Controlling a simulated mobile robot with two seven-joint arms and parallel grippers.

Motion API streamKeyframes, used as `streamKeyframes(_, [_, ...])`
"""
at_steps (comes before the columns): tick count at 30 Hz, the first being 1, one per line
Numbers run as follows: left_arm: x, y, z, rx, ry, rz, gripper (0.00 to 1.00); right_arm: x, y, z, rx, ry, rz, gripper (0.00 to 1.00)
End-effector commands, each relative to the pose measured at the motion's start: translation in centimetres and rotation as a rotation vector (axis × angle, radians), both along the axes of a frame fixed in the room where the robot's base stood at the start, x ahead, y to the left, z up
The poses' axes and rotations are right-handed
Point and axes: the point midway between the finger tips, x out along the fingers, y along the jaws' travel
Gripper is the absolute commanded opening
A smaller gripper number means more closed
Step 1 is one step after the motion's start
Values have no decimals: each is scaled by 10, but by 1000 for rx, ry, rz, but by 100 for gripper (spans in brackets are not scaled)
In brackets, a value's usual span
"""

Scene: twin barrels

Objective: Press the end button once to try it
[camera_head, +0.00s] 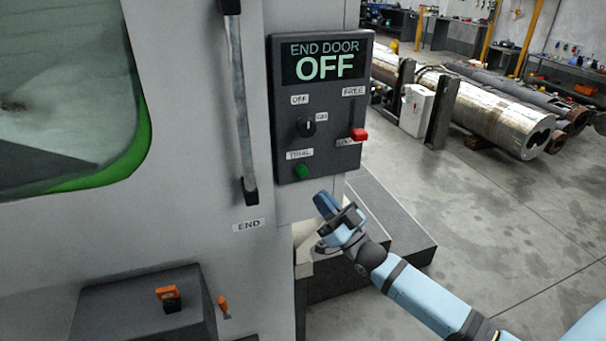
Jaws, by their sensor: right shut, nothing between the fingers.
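A dark control panel (320,105) hangs on the grey machine wall. Its display (322,62) reads "END DOOR OFF". A green round button (301,171) sits at its lower left under a label that seems to read "TRIAL". A black rotary knob (306,127) is above it, beside "OFF" and "ON" labels. A red slider handle (358,134) is at the right, low on its slot, below "FREE". My right gripper (327,205) is shut and empty, just below and right of the green button, apart from it. My left gripper is not in view.
A vertical grey door handle (241,110) is left of the panel, above an "END" label (249,225). A dark box (140,305) with an orange switch (168,293) juts out at lower left. A dark step (385,225) lies behind my right gripper. Open floor (500,220) is at right.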

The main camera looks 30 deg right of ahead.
Motion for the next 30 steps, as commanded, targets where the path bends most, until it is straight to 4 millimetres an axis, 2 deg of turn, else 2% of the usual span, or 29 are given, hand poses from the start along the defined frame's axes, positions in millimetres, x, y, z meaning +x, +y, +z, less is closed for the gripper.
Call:
streamKeyframes(15, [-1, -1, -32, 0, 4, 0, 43, 66, -16, -2, -1, 0, -1, 0])
streamKeyframes(21, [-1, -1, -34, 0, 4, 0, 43, 76, -18, -1, -2, 0, -1, 0])
streamKeyframes(30, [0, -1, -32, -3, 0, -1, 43, 78, -19, 0, -1, 2, -1, 0])
